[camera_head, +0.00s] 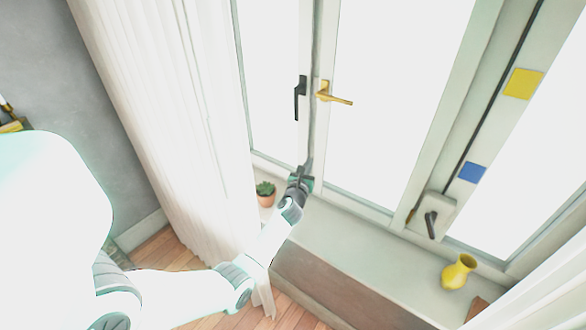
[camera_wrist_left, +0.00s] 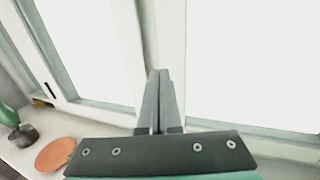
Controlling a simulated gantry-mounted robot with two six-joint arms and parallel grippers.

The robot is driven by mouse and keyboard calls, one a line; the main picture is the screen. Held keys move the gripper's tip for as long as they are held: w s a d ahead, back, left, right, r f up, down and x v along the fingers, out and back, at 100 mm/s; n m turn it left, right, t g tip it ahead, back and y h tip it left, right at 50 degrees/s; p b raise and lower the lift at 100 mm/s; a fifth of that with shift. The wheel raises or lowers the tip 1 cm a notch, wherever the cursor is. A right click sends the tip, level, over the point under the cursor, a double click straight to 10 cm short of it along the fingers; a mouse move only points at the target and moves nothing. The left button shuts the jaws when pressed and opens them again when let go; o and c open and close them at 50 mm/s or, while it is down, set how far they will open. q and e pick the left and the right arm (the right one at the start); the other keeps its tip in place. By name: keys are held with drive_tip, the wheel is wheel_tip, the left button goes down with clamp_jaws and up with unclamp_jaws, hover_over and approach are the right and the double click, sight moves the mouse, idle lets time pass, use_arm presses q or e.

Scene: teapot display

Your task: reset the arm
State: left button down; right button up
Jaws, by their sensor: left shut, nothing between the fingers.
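My left arm comes in from the left in the head view. My left gripper (camera_head: 306,168) is in front of the window frame, above the pale sill and just right of the small potted plant. In the left wrist view the two fingers of my left gripper (camera_wrist_left: 159,78) lie together, pointing at the white frame between two panes, with nothing between them. I cannot tell whether the fingertips touch the frame. My right gripper is in neither view.
A small plant in a terracotta pot (camera_head: 266,199) stands close left of my gripper, beside the white curtain (camera_head: 165,90). A black handle (camera_head: 299,98) and a brass handle (camera_head: 333,95) are above. A yellow vase (camera_head: 459,271) stands on the sill (camera_head: 350,245) at right.

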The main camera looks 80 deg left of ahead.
use_arm(q)
drive_tip(key=s+d+p, duration=0.2)
drive_tip(key=s+d, duration=0.3)
drive_tip(key=shift+d+r, duration=0.25)
drive_tip(key=shift+r, duration=0.1)
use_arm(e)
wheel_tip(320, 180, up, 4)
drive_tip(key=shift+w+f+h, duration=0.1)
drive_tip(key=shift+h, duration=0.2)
